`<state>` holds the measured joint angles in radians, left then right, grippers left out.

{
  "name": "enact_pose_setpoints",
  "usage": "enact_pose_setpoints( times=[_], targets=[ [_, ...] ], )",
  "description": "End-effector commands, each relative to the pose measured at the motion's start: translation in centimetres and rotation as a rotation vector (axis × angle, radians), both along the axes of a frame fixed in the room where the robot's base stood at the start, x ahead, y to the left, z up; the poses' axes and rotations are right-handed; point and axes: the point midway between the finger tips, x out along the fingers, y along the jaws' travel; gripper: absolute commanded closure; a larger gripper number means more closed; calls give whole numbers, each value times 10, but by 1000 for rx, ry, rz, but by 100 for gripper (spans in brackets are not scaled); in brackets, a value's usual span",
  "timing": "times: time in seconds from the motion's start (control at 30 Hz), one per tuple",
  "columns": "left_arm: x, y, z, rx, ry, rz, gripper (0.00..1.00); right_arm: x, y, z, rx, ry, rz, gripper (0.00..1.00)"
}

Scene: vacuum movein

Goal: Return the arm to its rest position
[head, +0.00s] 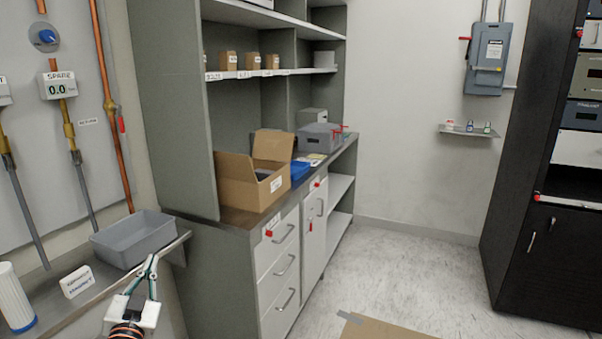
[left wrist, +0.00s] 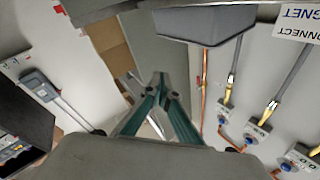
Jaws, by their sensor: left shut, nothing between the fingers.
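My left gripper (head: 151,265) is at the lower left of the head view, in front of the metal shelf and just below and right of the grey bin. Its green-and-grey fingers are closed together and hold nothing. In the left wrist view the shut fingers (left wrist: 161,78) point away from the camera toward the middle of the frame. My right gripper shows in neither view.
A grey bin (head: 133,238), a label block (head: 77,282) and a white cylinder (head: 14,297) sit on the wall shelf (head: 48,277). A cabinet (head: 195,283) with an open cardboard box (head: 243,183) stands right of it. The floor (head: 400,265) is mostly clear.

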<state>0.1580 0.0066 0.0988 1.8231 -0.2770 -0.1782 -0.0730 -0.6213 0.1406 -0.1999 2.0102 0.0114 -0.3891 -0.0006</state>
Motion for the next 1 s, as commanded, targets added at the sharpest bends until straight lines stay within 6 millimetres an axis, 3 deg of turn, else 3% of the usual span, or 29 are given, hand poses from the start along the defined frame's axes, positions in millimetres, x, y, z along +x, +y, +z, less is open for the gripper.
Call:
enact_pose_setpoints(
  times=[0.03, 0.2, 0.37, 0.5, 0.6, 0.73, 0.83, 1.0],
  targets=[
    [-17, -11, -32, -8, 64, -26, 100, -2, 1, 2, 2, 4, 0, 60],
    [-78, -50, -125, -54, 255, -110, 100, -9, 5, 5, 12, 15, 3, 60],
    [-151, -86, -200, -107, 437, -179, 100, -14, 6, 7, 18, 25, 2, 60],
    [-224, -117, -254, -162, 592, -235, 100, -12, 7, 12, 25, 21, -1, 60],
    [-273, -135, -280, -198, 685, -265, 100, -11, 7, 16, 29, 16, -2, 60],
    [-318, -151, -301, -235, 771, -291, 100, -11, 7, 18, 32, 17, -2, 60],
    [-338, -159, -308, -253, 806, -302, 100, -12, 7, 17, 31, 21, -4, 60],
    [-345, -161, -311, -258, 820, -306, 100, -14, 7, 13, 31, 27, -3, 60]
  ],
)
